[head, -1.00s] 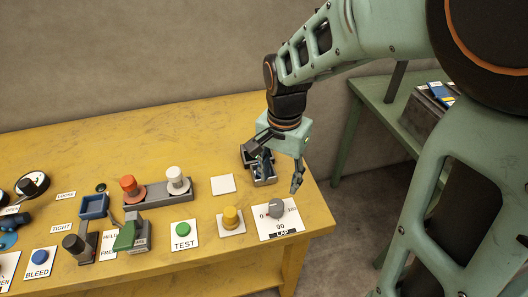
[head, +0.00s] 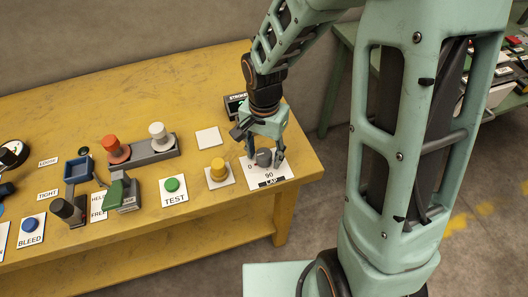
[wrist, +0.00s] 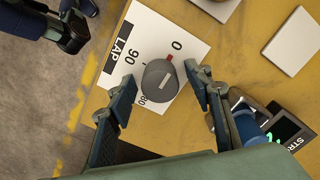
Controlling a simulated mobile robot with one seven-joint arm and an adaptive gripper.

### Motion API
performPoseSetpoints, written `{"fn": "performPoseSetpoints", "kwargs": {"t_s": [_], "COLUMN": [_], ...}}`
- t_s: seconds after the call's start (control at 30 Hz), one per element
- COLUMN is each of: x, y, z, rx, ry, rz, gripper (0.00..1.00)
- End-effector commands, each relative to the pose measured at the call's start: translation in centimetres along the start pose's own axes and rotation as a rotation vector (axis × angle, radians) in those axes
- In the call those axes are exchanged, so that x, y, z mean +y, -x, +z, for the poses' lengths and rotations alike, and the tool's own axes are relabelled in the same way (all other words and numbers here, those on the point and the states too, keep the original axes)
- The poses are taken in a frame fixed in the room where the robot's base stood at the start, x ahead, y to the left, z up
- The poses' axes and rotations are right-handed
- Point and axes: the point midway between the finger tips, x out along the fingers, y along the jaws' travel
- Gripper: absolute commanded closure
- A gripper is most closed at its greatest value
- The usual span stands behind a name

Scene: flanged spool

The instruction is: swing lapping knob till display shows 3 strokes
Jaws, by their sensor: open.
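The grey round lapping knob (head: 263,158) stands on a white LAP card (head: 283,171) near the table's right end. In the wrist view the knob (wrist: 160,82) has a white line on top and a red mark at its rim, toward the 0 side. The card shows 0, 90 and a partly hidden 180. My gripper (head: 265,161) is open over the knob, one finger on each side; I cannot tell whether either touches it. The dark strokes display (head: 235,105) is partly behind my gripper. In the wrist view the display (wrist: 288,128) shows a green figure I cannot read.
Left of the card are a yellow button (head: 218,169) and a green TEST button (head: 172,184). A blank white tile (head: 208,137) lies behind. A grey block with orange and white knobs (head: 150,149) stands further left. The table's right edge is close to the card.

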Motion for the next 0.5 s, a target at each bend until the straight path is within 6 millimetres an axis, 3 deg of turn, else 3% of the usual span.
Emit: {"fn": "performPoseSetpoints", "kwargs": {"t_s": [0.2, 0.5], "x": [0.00, 0.00], "y": [0.00, 0.03], "z": [-0.01, -0.02], "rx": [0.000, 0.001], "ry": [0.000, 0.000], "rz": [0.000, 0.000], "gripper": [0.54, 0.87]}}
